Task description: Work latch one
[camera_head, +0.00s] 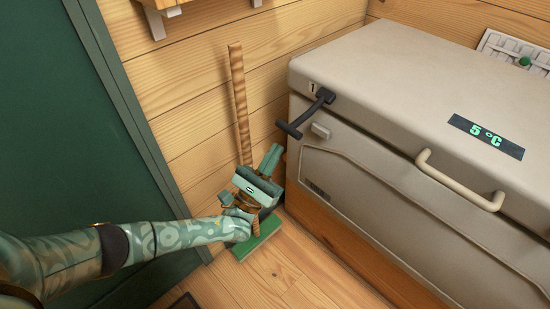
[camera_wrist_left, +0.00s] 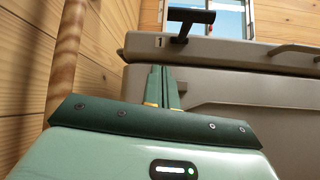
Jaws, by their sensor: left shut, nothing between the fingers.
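Latch one is a dark lever (camera_head: 307,112) with a bar-shaped grip, beside a "1" label at the front left corner of the grey chest's lid (camera_head: 400,75). Its grip sticks out past the front of the chest. In the left wrist view the latch (camera_wrist_left: 188,22) stands above and slightly right of the fingertips. My left gripper (camera_head: 272,155) is shut and empty, below and left of the latch, apart from it. Its green fingers also show together in the left wrist view (camera_wrist_left: 163,80). A small pale block (camera_head: 320,131) sits on the chest front below the lever. My right gripper is out of view.
A broom with a wooden stick (camera_head: 238,100) and green head (camera_head: 258,240) leans on the plank wall behind my left gripper. A green door (camera_head: 50,100) is at left. The chest has a pale handle (camera_head: 458,180) and a "5 °C" display (camera_head: 486,135).

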